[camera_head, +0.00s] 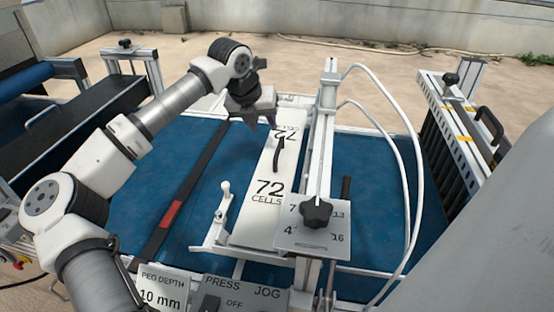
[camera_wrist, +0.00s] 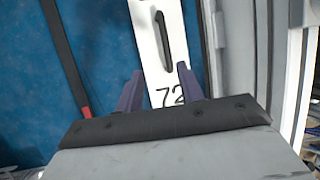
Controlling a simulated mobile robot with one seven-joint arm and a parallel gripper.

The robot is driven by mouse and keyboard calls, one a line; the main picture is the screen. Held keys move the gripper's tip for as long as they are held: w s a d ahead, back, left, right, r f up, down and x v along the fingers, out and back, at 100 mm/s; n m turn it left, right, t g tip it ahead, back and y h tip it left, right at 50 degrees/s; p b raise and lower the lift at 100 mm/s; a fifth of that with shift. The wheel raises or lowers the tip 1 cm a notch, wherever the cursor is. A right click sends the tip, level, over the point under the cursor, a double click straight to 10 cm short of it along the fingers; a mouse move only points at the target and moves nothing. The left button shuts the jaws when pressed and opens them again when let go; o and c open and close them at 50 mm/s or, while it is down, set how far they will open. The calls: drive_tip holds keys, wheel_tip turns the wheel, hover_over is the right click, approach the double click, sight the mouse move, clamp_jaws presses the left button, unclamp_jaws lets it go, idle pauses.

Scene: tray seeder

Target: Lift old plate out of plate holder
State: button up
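The old plate (camera_head: 264,168) is a long white plate marked "72 CELLS" at both ends. It lies in the plate holder (camera_head: 212,240), above the blue bed. Its black bar handle (camera_head: 279,154) stands along the middle, and it also shows in the wrist view (camera_wrist: 163,40). My gripper (camera_head: 250,124) is over the far end of the plate, toward its left edge. In the wrist view my gripper (camera_wrist: 158,84) has its two dark fingers apart with nothing between them. The plate's "72" end shows beyond and between them, and the handle is ahead of the fingertips.
A white rail (camera_head: 326,130) with a black star knob (camera_head: 316,212) and pale hoses (camera_head: 408,150) runs close along the plate's right side. A black strip (camera_head: 185,190) with a red patch crosses the blue bed at left. A slotted rack (camera_head: 462,125) stands at right.

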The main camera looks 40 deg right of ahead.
sight(278, 146)
drive_tip(key=p+x, duration=0.2)
drive_tip(key=x, duration=0.5)
drive_tip(key=shift+s+d+f, duration=0.1)
drive_tip(key=shift+d+f, duration=0.2)
drive_tip(key=p+x, duration=0.2)
drive_tip(key=x, duration=0.1)
drive_tip(key=p+x, duration=0.1)
drive_tip(key=shift+s+d+f, duration=0.1)
drive_tip(key=shift+s+d, duration=0.15)
drive_tip(key=shift+d, duration=0.2)
drive_tip(key=shift+w+f, duration=0.1)
drive_tip(key=shift+f, duration=0.25)
drive_tip(key=shift+c, duration=0.5)
clamp_jaws()
drive_tip(key=shift+r, duration=0.1)
